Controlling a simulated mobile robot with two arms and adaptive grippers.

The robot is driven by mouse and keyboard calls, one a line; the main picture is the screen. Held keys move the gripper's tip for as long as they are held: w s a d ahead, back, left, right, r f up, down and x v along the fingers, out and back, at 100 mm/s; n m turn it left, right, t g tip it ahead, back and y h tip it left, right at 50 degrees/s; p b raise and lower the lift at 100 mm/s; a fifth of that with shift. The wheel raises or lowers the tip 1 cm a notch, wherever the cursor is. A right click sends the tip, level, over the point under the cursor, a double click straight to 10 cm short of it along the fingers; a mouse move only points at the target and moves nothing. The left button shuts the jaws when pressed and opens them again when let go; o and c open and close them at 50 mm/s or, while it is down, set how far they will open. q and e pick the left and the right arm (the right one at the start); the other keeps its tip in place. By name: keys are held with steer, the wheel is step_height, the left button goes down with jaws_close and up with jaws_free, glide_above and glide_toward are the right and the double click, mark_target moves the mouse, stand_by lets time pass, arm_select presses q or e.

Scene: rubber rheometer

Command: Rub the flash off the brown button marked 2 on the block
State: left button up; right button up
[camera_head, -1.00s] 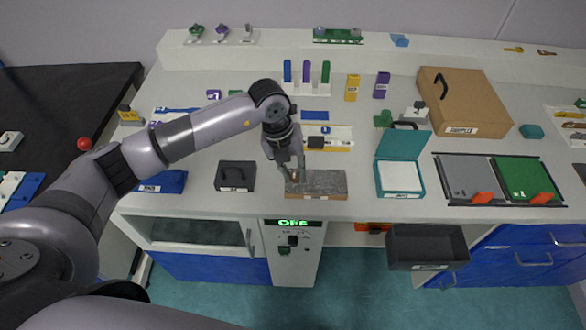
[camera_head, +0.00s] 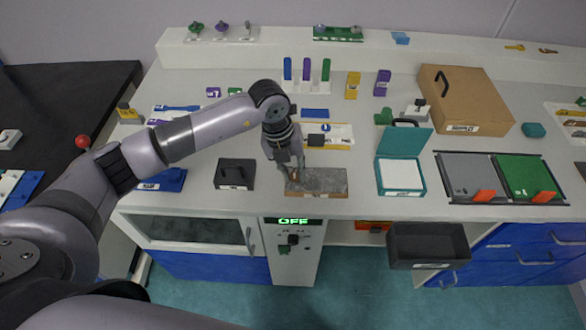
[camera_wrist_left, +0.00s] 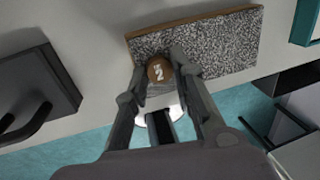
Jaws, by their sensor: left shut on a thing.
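The block (camera_head: 325,181) is a flat slab with a grey, speckled rough top and a brown wooden edge, lying near the front edge of the counter. It also shows in the left wrist view (camera_wrist_left: 225,45). My left gripper (camera_head: 296,177) is over the block's left end, pointing down. In the left wrist view its fingers (camera_wrist_left: 162,73) are shut on the round brown button (camera_wrist_left: 159,70), whose white 2 faces the camera. The button is at the rough surface; whether it touches is hard to tell. Flash on its rim cannot be made out. My right gripper is not in view.
A black box with a handle (camera_head: 235,174) stands left of the block. A teal open case (camera_head: 400,177) stands to the right. A dark grey bin (camera_head: 428,246) hangs below the front edge. The counter between block and case is clear.

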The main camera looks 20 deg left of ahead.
arm_select(q)
steer(key=shift+f, duration=0.1)
stand_by(0.7)
steer(key=o, duration=1.1)
steer(key=shift+r, duration=0.3)
steer(key=shift+c, duration=0.2)
jaws_close()
stand_by(0.5)
